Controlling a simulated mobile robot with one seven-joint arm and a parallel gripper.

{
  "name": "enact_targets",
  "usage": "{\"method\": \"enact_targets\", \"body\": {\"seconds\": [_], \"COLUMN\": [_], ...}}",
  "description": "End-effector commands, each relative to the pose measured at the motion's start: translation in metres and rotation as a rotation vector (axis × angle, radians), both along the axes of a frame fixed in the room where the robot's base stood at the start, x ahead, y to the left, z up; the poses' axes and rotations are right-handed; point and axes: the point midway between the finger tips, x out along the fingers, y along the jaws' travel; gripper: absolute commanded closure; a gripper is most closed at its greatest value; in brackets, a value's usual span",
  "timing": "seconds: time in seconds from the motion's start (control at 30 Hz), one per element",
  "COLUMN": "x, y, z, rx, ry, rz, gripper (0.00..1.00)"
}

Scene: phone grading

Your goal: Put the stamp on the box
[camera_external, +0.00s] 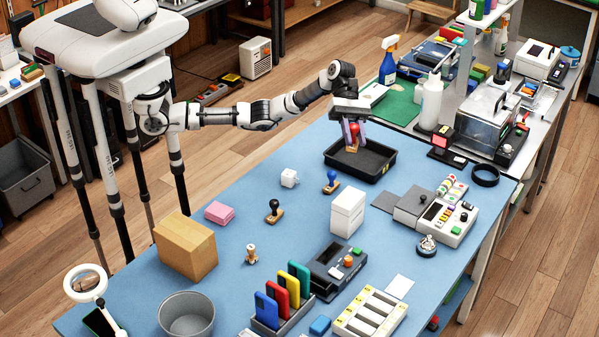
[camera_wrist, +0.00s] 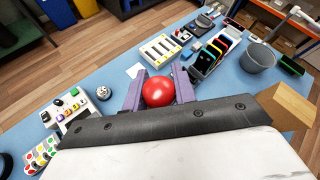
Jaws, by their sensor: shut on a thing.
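My gripper (camera_external: 353,133) is shut on a stamp (camera_external: 353,146) with a red round knob and a wooden lower part. The stamp hangs upright over the black tray (camera_external: 372,176); I cannot tell whether it touches the tray's floor. In the wrist view, the red knob (camera_wrist: 158,91) sits between the purple fingers of my gripper (camera_wrist: 160,80), and it hides the stamp's base. A brown cardboard box (camera_external: 186,250) stands at the table's left, and its corner shows in the wrist view (camera_wrist: 288,106). A smaller white box (camera_external: 346,215) stands mid-table.
A blue-handled stamp (camera_external: 331,182), a black-handled stamp (camera_external: 274,211) and a wooden stamp (camera_external: 251,254) stand on the blue table. A grey bin (camera_external: 187,315) is at the front left.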

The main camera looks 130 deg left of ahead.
Motion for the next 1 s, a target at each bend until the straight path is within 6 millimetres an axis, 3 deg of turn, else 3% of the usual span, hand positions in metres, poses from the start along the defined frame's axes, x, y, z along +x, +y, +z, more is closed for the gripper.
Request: {"method": "enact_targets", "body": {"seconds": [0.1, 0.43, 1.0], "x": [0.000, 0.000, 0.000], "y": [0.000, -0.001, -0.001], "z": [-0.032, -0.114, -0.176], "rx": [-0.003, -0.004, -0.001], "ry": [0.004, 0.003, 0.001], "rz": [-0.001, -0.001, 0.000], "gripper": [0.95, 0.95, 0.95]}}
